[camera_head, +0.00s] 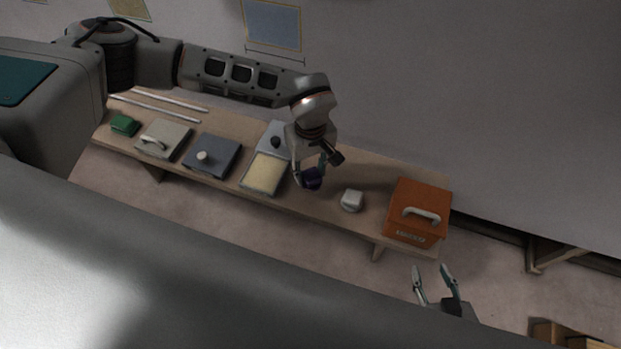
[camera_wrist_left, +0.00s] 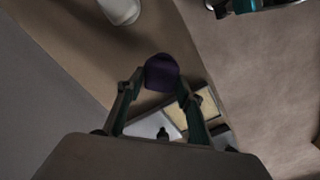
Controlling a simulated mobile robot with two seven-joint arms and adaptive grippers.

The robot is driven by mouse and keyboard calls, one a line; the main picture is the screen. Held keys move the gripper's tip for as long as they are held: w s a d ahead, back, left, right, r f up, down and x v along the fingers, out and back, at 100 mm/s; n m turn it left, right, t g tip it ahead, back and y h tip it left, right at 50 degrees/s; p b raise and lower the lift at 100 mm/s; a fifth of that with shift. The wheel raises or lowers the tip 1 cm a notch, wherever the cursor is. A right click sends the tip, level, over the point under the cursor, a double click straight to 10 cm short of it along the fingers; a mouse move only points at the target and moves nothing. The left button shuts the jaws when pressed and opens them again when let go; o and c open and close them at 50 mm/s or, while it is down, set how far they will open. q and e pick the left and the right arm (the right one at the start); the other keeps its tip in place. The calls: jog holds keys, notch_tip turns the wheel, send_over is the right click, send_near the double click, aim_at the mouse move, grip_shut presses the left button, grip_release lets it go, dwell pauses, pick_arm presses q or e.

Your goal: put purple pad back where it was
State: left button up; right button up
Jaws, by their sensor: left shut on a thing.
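The purple pad (camera_head: 312,179) is a small dark purple block. My left gripper (camera_head: 309,170) is shut on it above the bench, between an open box and a white cup-like item. In the left wrist view the purple pad (camera_wrist_left: 161,72) sits between the fingertips of my left gripper (camera_wrist_left: 155,85). Whether the pad touches the bench cannot be told. My right gripper (camera_head: 436,282) is open and empty, in front of the bench at the right; part of it shows at the top of the left wrist view.
On the wooden bench (camera_head: 335,220) stand a green block (camera_head: 124,125), a beige lidded box (camera_head: 164,140), a grey-blue box with a knob (camera_head: 212,154), an open box with a yellowish inside (camera_head: 264,174), a white item (camera_head: 351,200) and an orange box (camera_head: 418,208). Bare bench surrounds the white item.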

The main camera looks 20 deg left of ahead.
aim_at(310, 179)
pick_arm(q)
notch_tip(310, 179, down, 4)
jog(key=shift+f+b, duration=0.2)
jog(key=shift+b, duration=0.15)
pick_arm(e)
jog(key=shift+s+f, duration=0.1)
jog(key=shift+f, duration=0.25)
pick_arm(q)
jog(key=o, duration=1.1)
jog(key=shift+r, duration=0.1)
pick_arm(e)
jog(key=shift+s, duration=0.15)
pick_arm(q)
jog(key=shift+r, duration=0.25)
notch_tip(310, 179, up, 11)
jog(key=shift+f+p, duration=0.1)
jog(key=shift+p, duration=0.7)
jog(key=shift+r, duration=0.3)
pick_arm(e)
jog(key=shift+s+a+r, duration=0.1)
jog(key=shift+a+r, duration=0.05)
jog(key=shift+r, duration=0.15)
jog(key=shift+r, duration=0.2)
